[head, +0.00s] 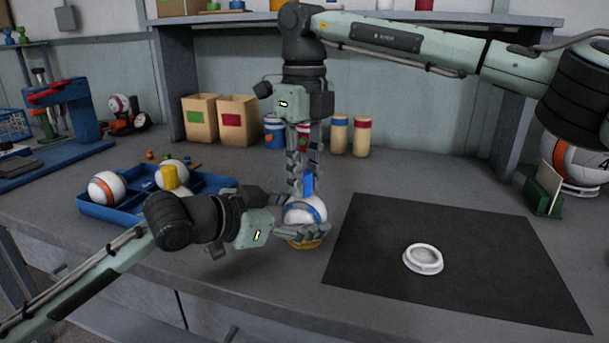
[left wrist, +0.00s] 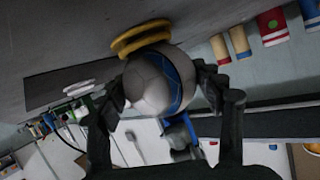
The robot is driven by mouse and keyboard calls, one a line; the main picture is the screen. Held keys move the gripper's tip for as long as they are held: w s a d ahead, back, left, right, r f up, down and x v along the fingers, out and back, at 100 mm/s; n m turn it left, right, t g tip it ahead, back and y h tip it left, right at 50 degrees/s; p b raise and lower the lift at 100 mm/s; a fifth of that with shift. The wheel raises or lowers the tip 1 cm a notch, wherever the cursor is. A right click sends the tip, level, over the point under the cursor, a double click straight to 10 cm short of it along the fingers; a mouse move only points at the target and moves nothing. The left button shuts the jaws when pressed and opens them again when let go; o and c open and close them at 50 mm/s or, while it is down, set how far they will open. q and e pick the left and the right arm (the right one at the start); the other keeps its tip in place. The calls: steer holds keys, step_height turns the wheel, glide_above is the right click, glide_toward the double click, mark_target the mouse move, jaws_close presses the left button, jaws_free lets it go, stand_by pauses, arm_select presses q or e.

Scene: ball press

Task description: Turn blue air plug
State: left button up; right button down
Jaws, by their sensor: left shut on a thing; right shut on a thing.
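A white ball with a blue band (head: 305,209) sits on a yellow ring base (head: 304,244) at the table's front, left of the dark mat. My left gripper (head: 302,219) is shut on the ball from the left. The left wrist view shows the ball (left wrist: 147,85) between its fingers (left wrist: 160,88), with the yellow ring (left wrist: 140,38) against it. The blue air plug (head: 308,182) stands up at the top of the ball. My right gripper (head: 303,177) points down from above and is shut on the plug. The plug also shows in the left wrist view (left wrist: 184,131).
A dark mat (head: 480,285) carrying a white ring (head: 423,258) lies to the right. A blue tray (head: 125,214) with balls is at the left. Cardboard boxes (head: 238,120) and canisters (head: 338,134) stand behind. A blue and red press (head: 70,105) is far left.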

arm_select(q)
steer(key=shift+a+f, duration=0.1)
steer(key=shift+f, duration=0.4)
arm_select(e)
steer(key=m, duration=0.3)
steer(key=shift+r+m, duration=0.3)
steer(key=shift+m, duration=1.8)
steer(key=c, duration=1.6)
jaws_free()
arm_select(q)
steer(key=shift+s, duration=0.1)
arm_select(e)
steer(key=shift+o, duration=0.9)
arm_select(q)
steer(key=shift+r, duration=0.15)
arm_select(e)
steer(key=shift+o, duration=0.6)
steer(key=shift+f, duration=0.15)
